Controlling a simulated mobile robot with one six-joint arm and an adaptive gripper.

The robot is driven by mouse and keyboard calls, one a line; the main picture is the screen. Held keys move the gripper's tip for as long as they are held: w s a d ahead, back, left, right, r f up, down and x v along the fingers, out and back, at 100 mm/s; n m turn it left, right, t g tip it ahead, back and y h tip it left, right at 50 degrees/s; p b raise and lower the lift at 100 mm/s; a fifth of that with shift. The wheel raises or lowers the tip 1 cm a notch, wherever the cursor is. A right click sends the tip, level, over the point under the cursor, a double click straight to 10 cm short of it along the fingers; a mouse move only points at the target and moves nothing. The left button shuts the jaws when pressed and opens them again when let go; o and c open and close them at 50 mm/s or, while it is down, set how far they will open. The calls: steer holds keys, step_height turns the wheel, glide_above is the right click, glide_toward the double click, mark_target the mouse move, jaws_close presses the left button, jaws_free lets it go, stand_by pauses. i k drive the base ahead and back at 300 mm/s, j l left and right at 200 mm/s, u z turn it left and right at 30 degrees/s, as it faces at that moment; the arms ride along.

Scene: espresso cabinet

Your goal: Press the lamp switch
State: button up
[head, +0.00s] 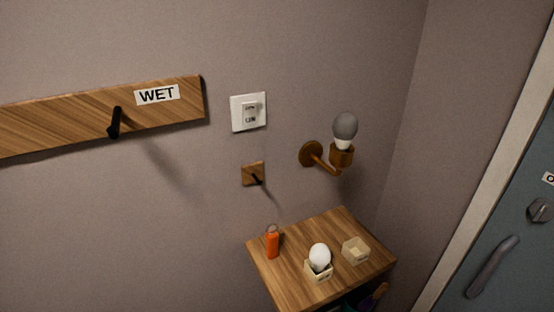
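The lamp switch (249,112) is a white square plate on the wall, with a rocker in its middle and small dark lettering too blurred to read fully. To its right, a brown wall lamp (313,154) holds a bulb (345,126) with a grey globe, which looks unlit. My gripper is not in the head view, so its place relative to the switch does not show.
A wooden board (60,120) with a WET label (157,94) and a black hook is at left. A small hook block (253,174) sits below the switch. A shelf (288,292) holds an orange object (272,243), a white bulb (320,256) and an empty holder (356,251). A blue-grey door (515,210) is at right.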

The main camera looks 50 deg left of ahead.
mark_target(250, 109)
steer(key=u, duration=1.6)
